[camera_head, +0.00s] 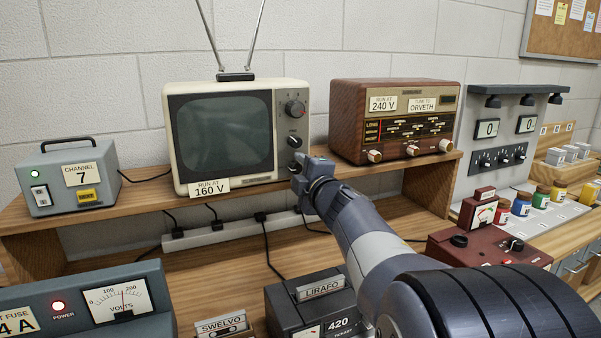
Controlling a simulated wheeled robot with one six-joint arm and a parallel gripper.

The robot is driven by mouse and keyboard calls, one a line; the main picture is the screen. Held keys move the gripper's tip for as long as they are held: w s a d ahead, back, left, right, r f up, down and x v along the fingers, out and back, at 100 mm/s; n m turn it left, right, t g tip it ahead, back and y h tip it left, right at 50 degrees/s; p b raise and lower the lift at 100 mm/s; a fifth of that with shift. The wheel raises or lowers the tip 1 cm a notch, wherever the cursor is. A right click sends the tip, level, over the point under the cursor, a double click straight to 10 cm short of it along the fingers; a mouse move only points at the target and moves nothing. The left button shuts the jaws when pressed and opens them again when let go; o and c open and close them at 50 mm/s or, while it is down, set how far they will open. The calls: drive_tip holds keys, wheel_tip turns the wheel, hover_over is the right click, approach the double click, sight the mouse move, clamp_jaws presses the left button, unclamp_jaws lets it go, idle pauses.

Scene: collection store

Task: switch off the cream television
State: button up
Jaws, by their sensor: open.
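The cream television (237,135) stands upright on the wooden shelf, with two antenna rods on top. Its screen is dark grey, and I cannot tell from it whether the set is on. A large dial sits at the upper right of its front panel, with smaller dark knobs below. A label reading "RUN AT 160 V" (209,187) is at its lower front edge. My gripper (297,166) is at the lower right corner of the television, close to the lowest knob. It is open, seen from behind; the arm hides part of that corner, and I cannot tell whether it touches.
A brown radio (394,120) stands right of the television, and a grey "CHANNEL 7" box (68,178) with a green light stands left. A power strip (235,229) with cables lies below the shelf. A voltmeter unit (88,302) and a black cassette device (313,305) stand in front.

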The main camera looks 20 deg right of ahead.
drive_tip(key=s+p, duration=0.1)
drive_tip(key=s, duration=0.9)
drive_tip(key=shift+s, duration=0.4)
drive_tip(key=w+b, duration=0.1)
drive_tip(key=w, duration=1)
drive_tip(key=shift+s, duration=0.1)
